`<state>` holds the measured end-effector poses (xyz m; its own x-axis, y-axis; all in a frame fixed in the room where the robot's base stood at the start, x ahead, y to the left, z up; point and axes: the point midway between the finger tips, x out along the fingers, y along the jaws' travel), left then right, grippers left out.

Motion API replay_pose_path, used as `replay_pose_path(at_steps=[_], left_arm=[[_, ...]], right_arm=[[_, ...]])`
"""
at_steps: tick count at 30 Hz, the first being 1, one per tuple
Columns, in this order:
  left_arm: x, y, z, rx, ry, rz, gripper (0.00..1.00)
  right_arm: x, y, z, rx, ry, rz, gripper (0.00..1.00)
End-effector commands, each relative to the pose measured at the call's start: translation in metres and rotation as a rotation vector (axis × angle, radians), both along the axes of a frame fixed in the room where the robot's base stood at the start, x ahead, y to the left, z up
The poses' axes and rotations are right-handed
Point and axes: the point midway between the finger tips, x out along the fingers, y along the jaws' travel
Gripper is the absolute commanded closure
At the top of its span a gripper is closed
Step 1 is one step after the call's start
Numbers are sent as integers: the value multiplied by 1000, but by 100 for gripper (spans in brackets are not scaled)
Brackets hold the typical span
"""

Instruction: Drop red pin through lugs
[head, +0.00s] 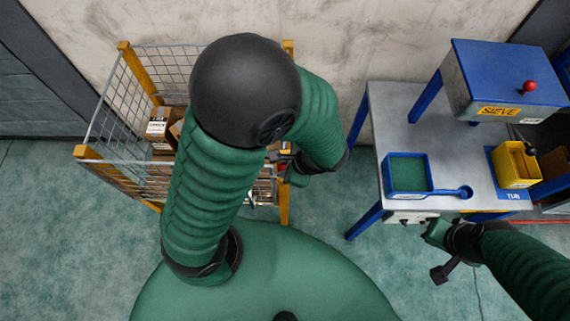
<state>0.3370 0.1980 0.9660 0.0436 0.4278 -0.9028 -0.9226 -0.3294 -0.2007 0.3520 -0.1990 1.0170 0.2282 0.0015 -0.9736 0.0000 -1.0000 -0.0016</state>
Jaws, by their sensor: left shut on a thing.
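My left arm reaches over the wire cage, and its elbow and forearm cover much of the view. My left gripper (288,170) is at the cage's right side, partly hidden by my arm. It is shut on what looks like the red pin (282,168), of which only a small red bit shows. The lugs cannot be made out; the area around the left gripper is mostly hidden. My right gripper (438,252) is by the front edge of the workbench, apart from the pin, and its jaw opening is unclear.
The wire cage (118,92) with yellow posts holds cardboard boxes (157,130). On the grey workbench (392,110) are a blue tray (407,187) with green contents, a yellow bin (515,165) and a blue-topped sieve box (500,85) with a red knob. Floor shows between cage and bench.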

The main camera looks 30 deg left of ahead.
Motion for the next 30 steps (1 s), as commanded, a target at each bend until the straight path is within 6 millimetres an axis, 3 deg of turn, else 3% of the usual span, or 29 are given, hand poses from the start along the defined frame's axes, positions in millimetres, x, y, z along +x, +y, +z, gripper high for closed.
replay_pose_path(at_steps=[10,11,16,26,30], left_arm=[[0,4,0,0,0,0,100],[0,4,0,0,0,0,71],[0,4,0,0,0,0,49],[0,2,3,-1,-2,0,49],[0,-6,23,-1,-5,-1,49]], right_arm=[[0,0,1,0,0,0,100],[0,0,1,0,0,0,100],[0,0,1,0,0,0,100],[0,0,2,0,0,0,100],[0,0,8,0,0,0,100]])
